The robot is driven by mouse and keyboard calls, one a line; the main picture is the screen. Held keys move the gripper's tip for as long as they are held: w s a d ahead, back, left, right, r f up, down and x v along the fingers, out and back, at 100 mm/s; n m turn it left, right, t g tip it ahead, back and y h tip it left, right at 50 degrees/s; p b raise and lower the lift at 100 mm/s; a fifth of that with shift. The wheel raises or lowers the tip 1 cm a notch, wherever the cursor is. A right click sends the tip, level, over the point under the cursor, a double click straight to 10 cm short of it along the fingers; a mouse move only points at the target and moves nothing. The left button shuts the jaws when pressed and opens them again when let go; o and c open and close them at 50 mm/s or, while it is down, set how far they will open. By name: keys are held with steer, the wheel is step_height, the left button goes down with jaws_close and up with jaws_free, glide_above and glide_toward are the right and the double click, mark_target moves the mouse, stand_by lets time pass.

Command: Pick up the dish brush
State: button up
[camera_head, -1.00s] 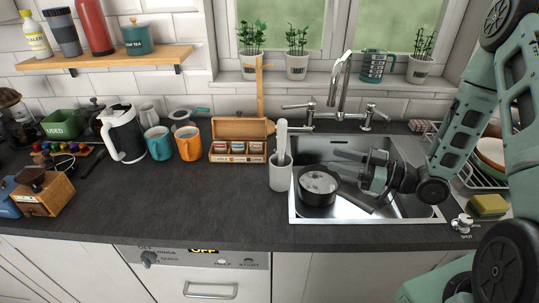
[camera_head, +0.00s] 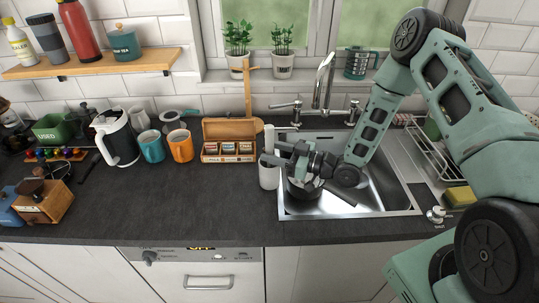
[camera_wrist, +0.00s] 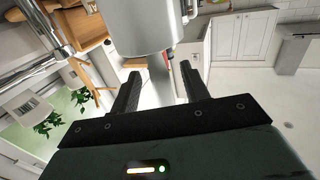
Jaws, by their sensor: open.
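My gripper (camera_head: 275,154) is open and sideways at the cup's top, beside the handle. In the wrist view the cup (camera_wrist: 150,24) is at the top, and the pale handle (camera_wrist: 160,78) shows between my open fingers (camera_wrist: 163,90). I cannot tell whether they touch it.
A dark pan (camera_head: 302,190) sits in the steel sink (camera_head: 385,205), partly behind my gripper. A wooden tea box (camera_head: 229,157) stands left of the cup, and the tap (camera_head: 323,80) rises behind. The worktop front left of the cup is clear.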

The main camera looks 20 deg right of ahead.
steer(key=shift+x, duration=0.8)
jaws_close()
